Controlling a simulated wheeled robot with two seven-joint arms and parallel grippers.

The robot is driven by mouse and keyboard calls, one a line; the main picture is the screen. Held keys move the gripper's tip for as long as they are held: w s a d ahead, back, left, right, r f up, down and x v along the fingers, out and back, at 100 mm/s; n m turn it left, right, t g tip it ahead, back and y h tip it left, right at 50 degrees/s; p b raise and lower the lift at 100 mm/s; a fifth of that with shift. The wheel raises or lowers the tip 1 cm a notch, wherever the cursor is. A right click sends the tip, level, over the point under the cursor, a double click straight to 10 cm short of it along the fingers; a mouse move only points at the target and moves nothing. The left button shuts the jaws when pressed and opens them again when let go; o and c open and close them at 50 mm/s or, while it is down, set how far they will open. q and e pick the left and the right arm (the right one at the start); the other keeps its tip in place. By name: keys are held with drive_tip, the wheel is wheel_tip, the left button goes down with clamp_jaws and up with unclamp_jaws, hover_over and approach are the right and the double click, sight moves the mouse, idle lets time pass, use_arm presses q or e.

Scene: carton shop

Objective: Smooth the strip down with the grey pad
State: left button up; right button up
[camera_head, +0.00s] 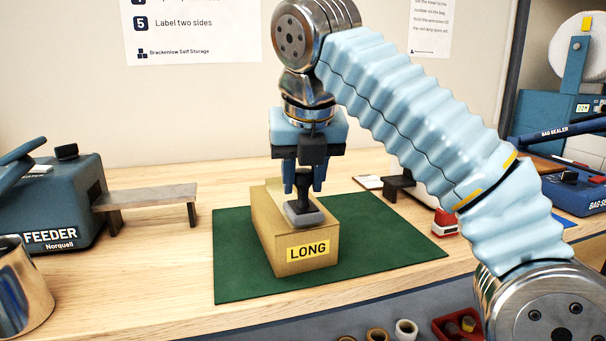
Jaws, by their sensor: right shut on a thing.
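My right gripper (304,184) points down over the carton and is shut on the black handle of the grey pad (304,215). The grey pad is at the top of the brown carton (273,232), close to its front edge, and seems to touch it. The carton stands on the green mat (232,270) with a yellow "LONG" label (308,250) on its front face. My left gripper is not in view.
A blue feeder (50,205) and a small bench (150,195) stand left, with a shiny metal cylinder (20,290) in front. A bag sealer (575,185) stands right. Below the table edge are tape rolls (405,329) and a red bin (448,328). The mat around the carton is clear.

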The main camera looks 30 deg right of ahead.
drive_tip(key=shift+f, duration=0.4)
idle(0.6)
idle(0.4)
drive_tip(key=shift+w+d+r, duration=0.1)
drive_tip(key=shift+w, duration=0.5)
drive_tip(key=shift+w+d+p, duration=0.1)
drive_tip(key=shift+w+p, duration=0.4)
drive_tip(key=shift+w, duration=0.05)
drive_tip(key=shift+w+d, duration=0.2)
drive_tip(key=shift+w, duration=0.95)
drive_tip(key=shift+w, duration=0.1)
drive_tip(key=shift+w+d, duration=0.2)
drive_tip(key=shift+w, duration=0.85)
